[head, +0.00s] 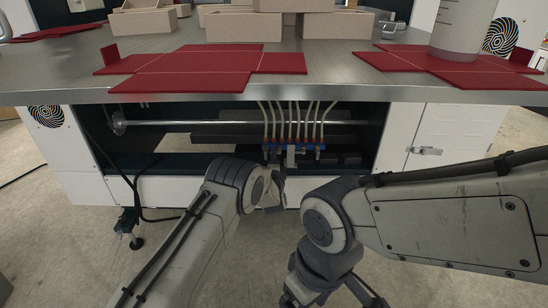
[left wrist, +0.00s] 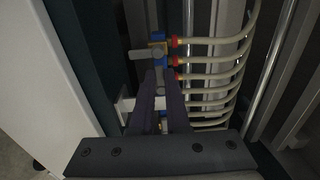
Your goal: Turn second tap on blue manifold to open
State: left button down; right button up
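The blue manifold (head: 296,147) sits under the machine table, with several cream hoses on red fittings. It also shows in the left wrist view (left wrist: 158,36). There, one grey tap handle (left wrist: 139,53) points left, across the manifold. Below it another grey tap handle (left wrist: 160,80) lies lengthwise between my left fingertips. My left gripper (left wrist: 161,76) has a narrow gap between its fingers; whether they touch the handle is unclear. In the head view my left gripper (head: 272,196) is mostly hidden by its wrist. My right gripper (head: 328,292) is low, cut off by the bottom edge.
The steel tabletop (head: 330,70) overhangs the manifold, with red flat cardboard blanks (head: 205,65) and brown boxes (head: 243,27) on it. A white cabinet door (head: 455,135) is at the right. A metal rod (head: 190,124) runs across the opening. Hoses curve close to the taps.

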pick_arm(q)
jog(key=shift+f+n, duration=0.1)
jog(key=shift+n, duration=0.2)
jog(key=n, duration=0.3)
jog(key=shift+d+f+n, duration=0.1)
jog(key=shift+f+n, duration=0.2)
jog(key=shift+f, duration=0.05)
jog(key=n, duration=0.4)
jog(key=shift+d+f+n, duration=0.25)
jog(key=shift+f+n, duration=0.05)
jog(key=n, duration=0.4)
jog(key=shift+d+f+b, duration=0.25)
jog(key=shift+d+b, duration=0.05)
jog(key=shift+b, duration=0.05)
jog(key=shift+d+n, duration=0.2)
jog(key=shift+n, duration=1.05)
jog(key=shift+d+n, duration=0.2)
jog(key=shift+n, duration=1.05)
jog(key=c, duration=0.9)
grip_release()
